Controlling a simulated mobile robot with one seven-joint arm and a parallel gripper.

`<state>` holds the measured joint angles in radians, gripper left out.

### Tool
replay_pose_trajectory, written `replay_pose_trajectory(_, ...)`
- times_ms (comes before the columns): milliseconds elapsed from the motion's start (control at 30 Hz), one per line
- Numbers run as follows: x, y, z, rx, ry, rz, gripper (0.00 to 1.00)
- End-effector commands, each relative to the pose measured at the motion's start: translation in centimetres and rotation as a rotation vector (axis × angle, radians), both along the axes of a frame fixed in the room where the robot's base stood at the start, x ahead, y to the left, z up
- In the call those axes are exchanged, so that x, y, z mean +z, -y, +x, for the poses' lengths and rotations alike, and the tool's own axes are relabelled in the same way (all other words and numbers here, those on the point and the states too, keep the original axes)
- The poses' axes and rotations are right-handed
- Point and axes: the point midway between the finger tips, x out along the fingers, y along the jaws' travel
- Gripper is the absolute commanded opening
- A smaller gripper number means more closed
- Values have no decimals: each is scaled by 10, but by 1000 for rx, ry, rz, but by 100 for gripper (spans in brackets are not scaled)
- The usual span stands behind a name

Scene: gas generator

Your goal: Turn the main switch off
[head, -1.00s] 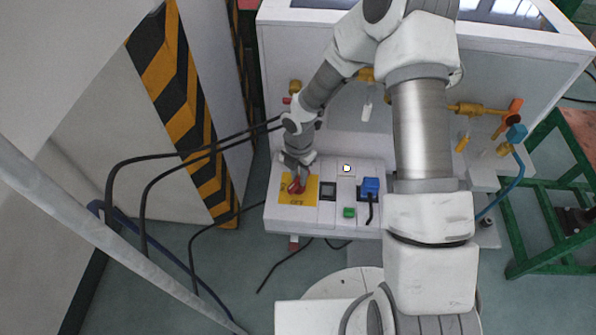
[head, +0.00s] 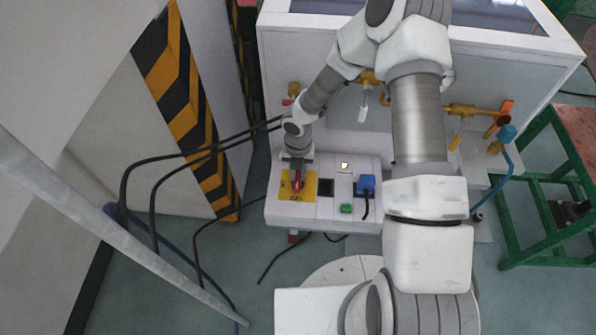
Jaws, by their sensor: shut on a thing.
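The main switch is a red rotary handle (head: 297,186) on a yellow plate (head: 312,187) at the left end of the white generator's panel (head: 334,211). My gripper (head: 297,178) points down at the yellow plate and is shut on the red handle. The fingers and the gripper's body hide part of the handle. The handle now looks roughly in line with the panel's front-to-back direction.
Right of the plate are a dark square (head: 325,187), a green button (head: 346,208) and a blue plug (head: 366,185) with a black cable. Black cables run along the left. A striped pillar (head: 185,105) stands left, a green-framed table (head: 545,190) right.

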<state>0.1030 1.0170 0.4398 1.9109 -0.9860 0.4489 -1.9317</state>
Motion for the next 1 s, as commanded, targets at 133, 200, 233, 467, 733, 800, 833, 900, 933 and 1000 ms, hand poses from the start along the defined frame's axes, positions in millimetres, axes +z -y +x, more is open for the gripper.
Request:
replay_pose_trajectory(133, 1, 0, 1, 10, 3, 0, 0)
replay_pose_trajectory(200, 1, 0, 1, 10, 3, 0, 0)
replay_pose_trajectory(233, 1, 0, 1, 10, 3, 0, 0)
replay_pose_trajectory(467, 1, 0, 1, 10, 3, 0, 35)
replay_pose_trajectory(733, 0, 0, 0, 8, 1, 0, 52)
replay_pose_trajectory(800, 0, 0, 0, 8, 1, 0, 52)
replay_pose_trajectory(833, 0, 0, 0, 6, 1, 0, 52)
replay_pose_trajectory(900, -1, 0, 0, -4, 1, 0, 52)
replay_pose_trajectory(933, -1, 0, 0, -14, 1, 0, 52)
replay_pose_trajectory(1000, -2, 0, 1, -52, 2, 0, 52)
